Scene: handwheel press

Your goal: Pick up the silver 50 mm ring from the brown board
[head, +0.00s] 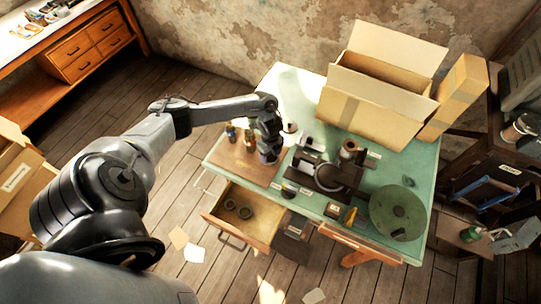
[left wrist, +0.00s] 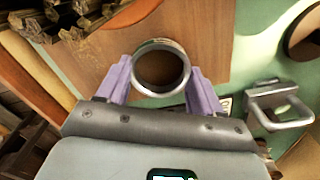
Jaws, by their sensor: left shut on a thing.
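The silver ring (left wrist: 162,44) sits between the two purple fingers of my left gripper (left wrist: 160,73) in the left wrist view. The fingers are shut on it from both sides, and its opening faces the camera. The brown board (left wrist: 213,25) shows behind and through the ring. In the head view my left gripper (head: 268,156) is low over the right part of the brown board (head: 232,163). The ring is hidden or too small to make out there. I cannot tell whether the ring touches the board. My right gripper is not in view.
Small bottles (head: 232,132) stand at the board's back. Right of the board is a dark press (head: 327,178) on the green table (head: 292,92). An open cardboard box (head: 372,105) stands behind. A pulled-out drawer (head: 262,222) at the front holds dark rings. A round green disc (head: 398,212) lies at right.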

